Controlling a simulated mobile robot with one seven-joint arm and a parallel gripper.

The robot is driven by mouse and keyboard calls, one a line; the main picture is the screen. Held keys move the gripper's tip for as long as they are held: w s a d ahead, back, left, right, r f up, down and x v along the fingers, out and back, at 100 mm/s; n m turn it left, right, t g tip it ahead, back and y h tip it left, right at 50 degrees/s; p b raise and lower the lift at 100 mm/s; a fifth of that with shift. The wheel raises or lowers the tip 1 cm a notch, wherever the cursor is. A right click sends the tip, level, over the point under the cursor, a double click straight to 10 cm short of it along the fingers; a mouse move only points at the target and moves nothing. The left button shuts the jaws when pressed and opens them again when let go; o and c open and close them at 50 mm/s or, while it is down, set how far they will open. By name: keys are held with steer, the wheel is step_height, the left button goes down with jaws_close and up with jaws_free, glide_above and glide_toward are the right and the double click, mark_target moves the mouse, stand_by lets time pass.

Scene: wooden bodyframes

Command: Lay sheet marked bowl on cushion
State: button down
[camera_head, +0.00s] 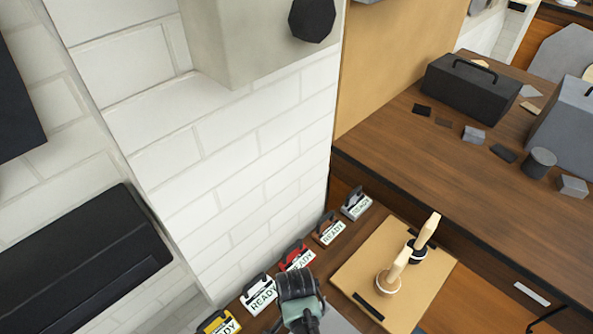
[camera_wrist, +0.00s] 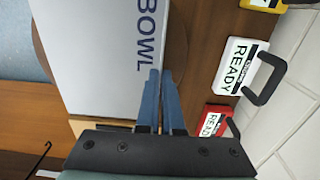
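The sheet marked BOWL (camera_wrist: 95,55) is a flat grey panel with dark lettering, large in the wrist view. A grey sliver, apparently the same sheet (camera_head: 338,322), shows at the bottom of the head view. My gripper (camera_wrist: 160,72) has its two blue fingers close together, with the sheet's edge running in between their tips, beside the letter L. In the head view my gripper (camera_head: 300,300) is at the bottom centre, its fingertips not visible. A blue-grey surface (camera_wrist: 15,45) shows at the wrist view's left; I cannot tell whether it is the cushion.
A brown rounded shape (camera_wrist: 182,55) shows past the sheet's edge. White (camera_wrist: 240,68), red (camera_wrist: 212,122) and other READY tags with handles line the white brick wall (camera_head: 240,165). A tan board (camera_head: 375,260) with two wooden-handled tools lies right. A toolbox (camera_head: 470,95) stands farther back.

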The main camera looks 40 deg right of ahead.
steer(key=shift+f, duration=0.1)
steer(key=c, duration=1.5)
jaws_free()
steer(key=o, duration=0.4)
steer(key=shift+r, duration=6.15)
